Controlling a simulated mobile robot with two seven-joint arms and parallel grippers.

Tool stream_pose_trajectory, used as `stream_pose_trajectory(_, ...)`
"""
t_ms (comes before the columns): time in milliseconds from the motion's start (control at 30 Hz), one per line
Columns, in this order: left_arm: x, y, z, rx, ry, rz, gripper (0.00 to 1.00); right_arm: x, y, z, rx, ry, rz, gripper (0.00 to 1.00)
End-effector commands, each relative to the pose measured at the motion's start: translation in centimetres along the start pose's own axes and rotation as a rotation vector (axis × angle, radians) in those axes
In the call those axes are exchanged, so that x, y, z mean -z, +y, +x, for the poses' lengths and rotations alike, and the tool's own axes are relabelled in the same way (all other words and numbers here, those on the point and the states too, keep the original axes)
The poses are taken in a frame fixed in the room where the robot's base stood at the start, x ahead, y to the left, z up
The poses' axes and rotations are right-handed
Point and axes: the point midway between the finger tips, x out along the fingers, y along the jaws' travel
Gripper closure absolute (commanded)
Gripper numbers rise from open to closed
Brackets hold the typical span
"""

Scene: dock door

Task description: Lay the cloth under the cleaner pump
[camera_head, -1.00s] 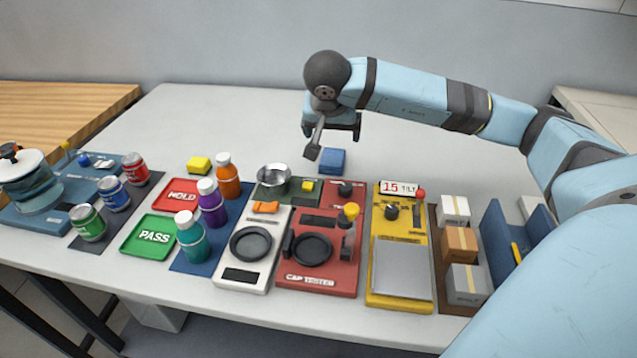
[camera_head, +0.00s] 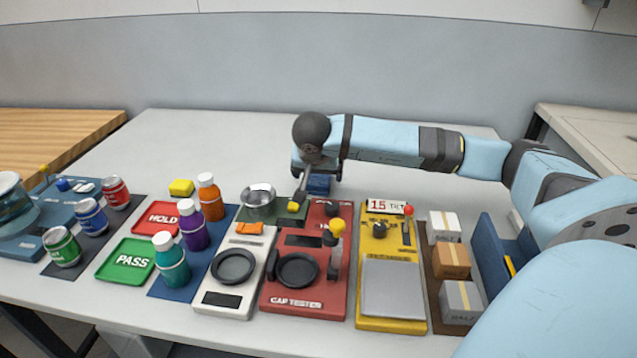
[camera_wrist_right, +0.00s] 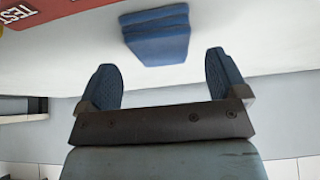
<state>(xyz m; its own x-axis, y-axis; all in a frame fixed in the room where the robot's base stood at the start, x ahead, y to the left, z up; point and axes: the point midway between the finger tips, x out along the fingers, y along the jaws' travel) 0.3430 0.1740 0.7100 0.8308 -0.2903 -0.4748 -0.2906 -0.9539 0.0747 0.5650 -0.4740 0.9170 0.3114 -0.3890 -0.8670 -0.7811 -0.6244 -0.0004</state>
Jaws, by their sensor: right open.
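The cloth (camera_head: 318,185) looks like a small folded blue block lying on the white table behind the red cap tester. It also shows in the right wrist view (camera_wrist_right: 158,38), beyond and between the fingertips. My right gripper (camera_head: 316,176) is open above and around the cloth's place in the head view, with its near finger partly in front. In the right wrist view the two fingers (camera_wrist_right: 162,85) are apart with nothing between them, and the cloth is not gripped. I cannot pick out the cleaner pump with certainty. My left gripper is not in view.
A metal bowl (camera_head: 258,199) and a yellow piece (camera_head: 294,206) sit close in front of my right gripper. The cap tester (camera_head: 303,283), yellow tilt device (camera_head: 392,290), bottles (camera_head: 171,262) and cans (camera_head: 62,248) fill the front. The table behind is mostly clear.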

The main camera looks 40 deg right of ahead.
Motion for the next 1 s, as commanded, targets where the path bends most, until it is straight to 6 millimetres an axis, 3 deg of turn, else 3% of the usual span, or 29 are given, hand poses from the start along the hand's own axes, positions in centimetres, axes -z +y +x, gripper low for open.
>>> stream_pose_trajectory(100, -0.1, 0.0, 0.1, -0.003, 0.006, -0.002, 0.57, 0.0, -0.1, 2.0, -0.002, -0.001, 0.000, 0.08)
stream_pose_trajectory(200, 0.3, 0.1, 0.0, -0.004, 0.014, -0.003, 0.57, 0.1, -0.2, 2.8, -0.001, 0.000, 0.000, 0.08)
stream_pose_trajectory(467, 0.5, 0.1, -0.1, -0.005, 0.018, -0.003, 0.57, 0.1, -0.2, 3.0, 0.000, 0.000, 0.000, 0.08)
stream_pose_trajectory(700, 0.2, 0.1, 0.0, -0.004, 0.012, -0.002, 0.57, 0.1, -0.2, 2.9, 0.000, 0.000, 0.000, 0.62)
stream_pose_trajectory(1000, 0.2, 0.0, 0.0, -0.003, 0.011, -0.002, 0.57, 0.2, -0.2, 2.8, 0.000, 0.000, 0.000, 0.66)
